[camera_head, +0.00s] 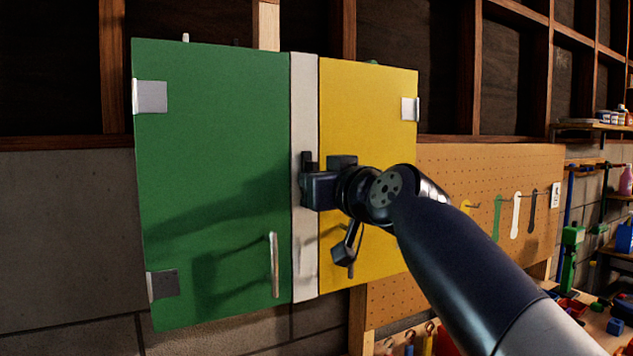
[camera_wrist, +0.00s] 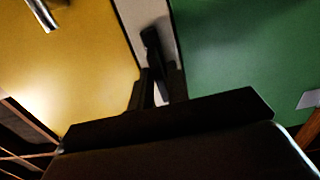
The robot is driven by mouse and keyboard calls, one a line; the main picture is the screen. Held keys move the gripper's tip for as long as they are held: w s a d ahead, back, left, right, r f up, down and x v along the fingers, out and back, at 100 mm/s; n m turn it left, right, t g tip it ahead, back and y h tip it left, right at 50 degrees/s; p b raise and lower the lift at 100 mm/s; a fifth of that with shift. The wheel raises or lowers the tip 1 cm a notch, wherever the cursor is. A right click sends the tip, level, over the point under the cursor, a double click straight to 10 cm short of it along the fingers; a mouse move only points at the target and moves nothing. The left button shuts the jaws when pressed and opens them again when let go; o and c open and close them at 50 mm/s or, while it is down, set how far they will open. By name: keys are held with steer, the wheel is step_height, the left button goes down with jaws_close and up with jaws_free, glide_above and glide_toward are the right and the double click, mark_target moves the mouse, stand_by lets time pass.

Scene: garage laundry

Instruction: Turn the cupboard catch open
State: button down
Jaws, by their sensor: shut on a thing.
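The cupboard has a green door (camera_head: 215,170) on the left and a yellow door (camera_head: 370,110) on the right, with a pale upright strip (camera_head: 304,100) between them. Both doors look shut. My gripper (camera_head: 307,182) is at the strip, about halfway up. In the wrist view, my gripper (camera_wrist: 160,88) has its dark fingers closed around a narrow dark piece, which looks like the catch (camera_wrist: 152,45), against the pale strip. My gripper hides much of the catch in the head view, so its exact turn is hard to tell.
A metal handle (camera_head: 274,265) stands on the green door's lower right. The yellow door's handle (camera_wrist: 42,14) shows in the wrist view. Pegboard (camera_head: 480,165) with hanging tools is at the right, above a cluttered bench (camera_head: 590,318). My arm comes in from the lower right.

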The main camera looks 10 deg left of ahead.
stand_by(0.5)
steer(key=c, duration=1.5)
jaws_free()
steer(key=b+v, duration=0.4)
steer(key=v, duration=0.7)
steer(key=shift+w, duration=0.1)
steer(key=p+x, duration=0.4)
steer(key=x, duration=0.6)
steer(key=shift+w+a, duration=0.3)
